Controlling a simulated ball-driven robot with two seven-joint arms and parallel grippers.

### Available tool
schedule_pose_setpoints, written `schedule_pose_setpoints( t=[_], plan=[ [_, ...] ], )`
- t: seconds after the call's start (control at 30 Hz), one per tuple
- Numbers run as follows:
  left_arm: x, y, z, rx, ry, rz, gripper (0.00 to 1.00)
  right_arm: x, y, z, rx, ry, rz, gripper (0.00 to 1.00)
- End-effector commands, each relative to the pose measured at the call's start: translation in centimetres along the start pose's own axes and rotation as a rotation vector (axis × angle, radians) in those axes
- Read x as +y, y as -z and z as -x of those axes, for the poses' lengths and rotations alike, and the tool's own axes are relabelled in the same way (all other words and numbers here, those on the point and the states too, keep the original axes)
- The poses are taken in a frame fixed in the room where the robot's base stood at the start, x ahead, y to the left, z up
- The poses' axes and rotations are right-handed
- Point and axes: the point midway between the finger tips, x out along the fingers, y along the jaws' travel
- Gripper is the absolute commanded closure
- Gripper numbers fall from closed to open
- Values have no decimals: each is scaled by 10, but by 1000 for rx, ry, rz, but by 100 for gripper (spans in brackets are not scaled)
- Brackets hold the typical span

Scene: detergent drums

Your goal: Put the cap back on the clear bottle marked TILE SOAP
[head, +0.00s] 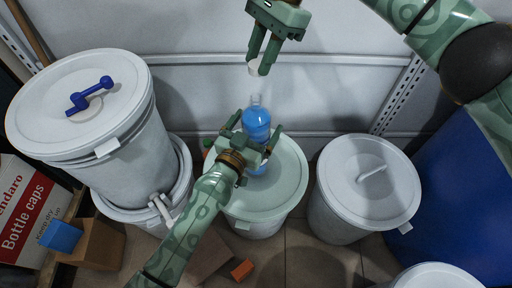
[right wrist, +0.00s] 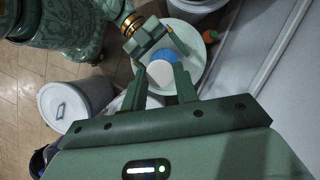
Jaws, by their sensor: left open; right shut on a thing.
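The clear bottle (head: 256,118) holds blue liquid and stands upright on the lid of the middle drum (head: 285,190); its narrow neck is uncovered. No marking is readable on it. My left gripper (head: 256,130) is open, its fingers on either side of the bottle, hiding part of its lower body. My right gripper (head: 259,67) is shut on the whitish cap (head: 253,68), holding it above the neck with a gap between. In the right wrist view the cap (right wrist: 160,73) sits between the fingertips, with the blue bottle (right wrist: 164,55) partly hidden behind it.
A drum with a blue handle (head: 90,95) stands high at the left. A drum with a pale handle (head: 365,185) stands right of the middle one, beside a large blue surface (head: 455,190). An orange block (head: 242,269) lies on the floor. A pale wall is behind.

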Motion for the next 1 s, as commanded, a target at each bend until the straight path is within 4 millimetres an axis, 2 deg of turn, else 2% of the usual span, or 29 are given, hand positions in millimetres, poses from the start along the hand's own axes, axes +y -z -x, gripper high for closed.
schedule_pose_setpoints(
  t=[0.3,0.37,0.53,0.57,0.67,0.9,1.0],
  plan=[
    [0,0,-2,-1,0,0,8,0,0,0,0,0,0,91],
    [0,0,-2,-1,0,0,22,0,0,0,0,0,0,91],
    [0,0,-2,-1,1,0,70,0,0,0,0,0,0,91],
    [0,0,-2,-1,1,0,75,0,0,0,0,0,0,91],
    [0,0,-2,-1,1,0,75,0,1,-4,-2,-1,-1,91],
    [0,0,-2,-1,1,0,75,1,13,-37,-11,-1,-1,91],
    [0,0,-2,-1,1,0,75,1,16,-44,-12,0,0,91]
  ],
)
